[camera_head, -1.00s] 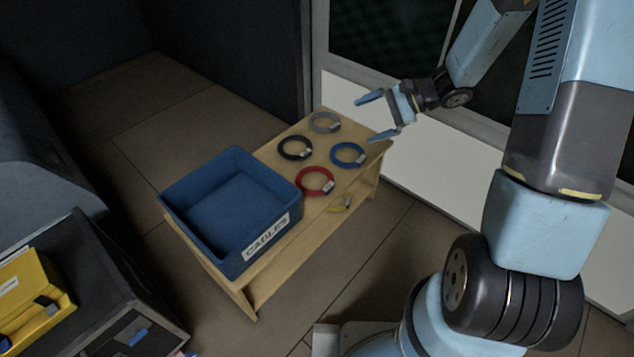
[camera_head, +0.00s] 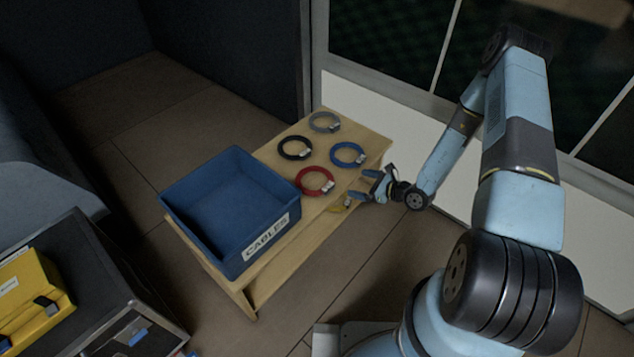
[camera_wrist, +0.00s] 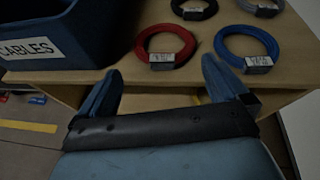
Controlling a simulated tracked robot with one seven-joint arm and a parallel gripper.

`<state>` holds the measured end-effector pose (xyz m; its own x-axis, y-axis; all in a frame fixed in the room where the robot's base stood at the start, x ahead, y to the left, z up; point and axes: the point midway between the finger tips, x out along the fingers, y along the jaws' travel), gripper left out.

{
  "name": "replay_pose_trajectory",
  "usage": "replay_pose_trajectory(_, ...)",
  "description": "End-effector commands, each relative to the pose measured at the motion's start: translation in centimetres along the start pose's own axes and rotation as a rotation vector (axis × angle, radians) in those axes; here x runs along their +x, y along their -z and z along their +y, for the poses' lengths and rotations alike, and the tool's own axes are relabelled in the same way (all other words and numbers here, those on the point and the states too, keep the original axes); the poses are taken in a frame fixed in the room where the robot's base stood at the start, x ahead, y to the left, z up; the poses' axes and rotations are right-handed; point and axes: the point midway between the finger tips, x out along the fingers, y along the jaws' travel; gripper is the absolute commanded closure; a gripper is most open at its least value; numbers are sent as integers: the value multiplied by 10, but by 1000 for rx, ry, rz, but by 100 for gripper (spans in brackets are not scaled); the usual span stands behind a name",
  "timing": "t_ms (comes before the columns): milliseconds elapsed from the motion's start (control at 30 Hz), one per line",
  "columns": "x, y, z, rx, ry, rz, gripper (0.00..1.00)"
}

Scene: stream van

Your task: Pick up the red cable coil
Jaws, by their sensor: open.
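The red cable coil (camera_head: 314,181) lies flat on the wooden bench (camera_head: 378,150), beside the right corner of the blue bin. A pale tag is on its near right side.
A blue bin (camera_head: 272,228) labelled CABLES fills the bench's left part. A blue coil (camera_head: 348,142), a black coil (camera_head: 281,148) and a grey coil (camera_head: 313,117) lie behind the red one. A yellow item (camera_head: 340,208) is below the bench top. A window wall stands to the right.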

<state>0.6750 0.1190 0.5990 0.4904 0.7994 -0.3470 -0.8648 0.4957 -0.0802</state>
Motion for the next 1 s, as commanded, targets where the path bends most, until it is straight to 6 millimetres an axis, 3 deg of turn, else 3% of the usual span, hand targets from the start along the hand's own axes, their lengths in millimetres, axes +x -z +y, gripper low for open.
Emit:
replay_pose_trajectory(100,4,29,9,67,42,22,0)
replay_pose_trajectory(300,9,51,16,116,79,41,0)
replay_pose_trajectory(467,26,53,16,120,81,42,0)
replay_pose_trajectory(800,81,56,11,118,80,42,0)
replay_pose_trajectory(1000,94,56,10,119,81,43,0)
